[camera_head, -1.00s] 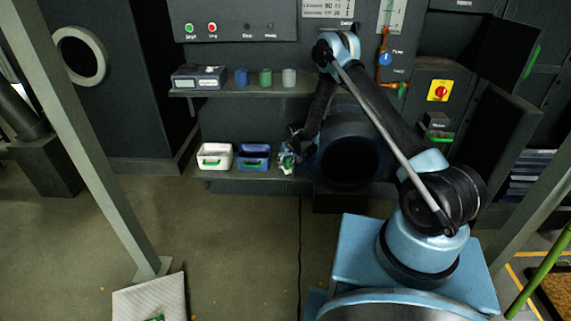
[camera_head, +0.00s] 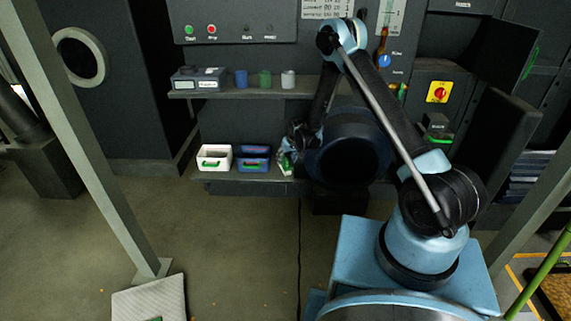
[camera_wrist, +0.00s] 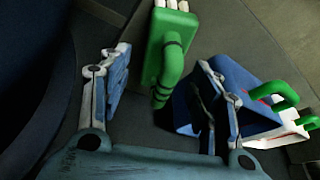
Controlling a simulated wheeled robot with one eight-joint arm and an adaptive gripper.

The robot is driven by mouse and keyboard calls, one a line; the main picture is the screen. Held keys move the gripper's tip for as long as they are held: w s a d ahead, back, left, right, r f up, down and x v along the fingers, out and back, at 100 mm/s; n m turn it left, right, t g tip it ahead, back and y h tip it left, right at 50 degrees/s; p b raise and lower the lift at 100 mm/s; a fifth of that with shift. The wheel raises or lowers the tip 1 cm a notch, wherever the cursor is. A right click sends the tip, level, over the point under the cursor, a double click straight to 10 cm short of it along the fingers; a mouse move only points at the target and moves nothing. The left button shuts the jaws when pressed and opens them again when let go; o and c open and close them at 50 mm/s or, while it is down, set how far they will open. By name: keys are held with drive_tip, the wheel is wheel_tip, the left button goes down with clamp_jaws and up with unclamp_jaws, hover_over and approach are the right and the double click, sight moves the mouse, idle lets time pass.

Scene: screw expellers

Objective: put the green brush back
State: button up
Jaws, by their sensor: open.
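The green brush (camera_wrist: 170,45) has a green block and curved handle and pale bristles at the top of the wrist view. It lies between and beyond the fingers of my open gripper (camera_wrist: 166,72), with no clear contact. In the head view my gripper (camera_head: 293,145) is at the lower shelf, just right of the blue bin (camera_head: 253,152). A small green and white shape, probably the brush, shows under it, partly hidden. The blue bin also shows right of the brush in the wrist view, partly behind the right finger.
A white bin (camera_head: 215,151) stands left of the blue one on the lower shelf (camera_head: 235,175); green handles show at both. The upper shelf (camera_head: 225,93) holds a box and several small cups. A dark round housing (camera_head: 348,160) is close right of my gripper.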

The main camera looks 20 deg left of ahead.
sight(289, 166)
drive_tip(key=v, duration=0.7)
drive_tip(key=shift+s, duration=0.15)
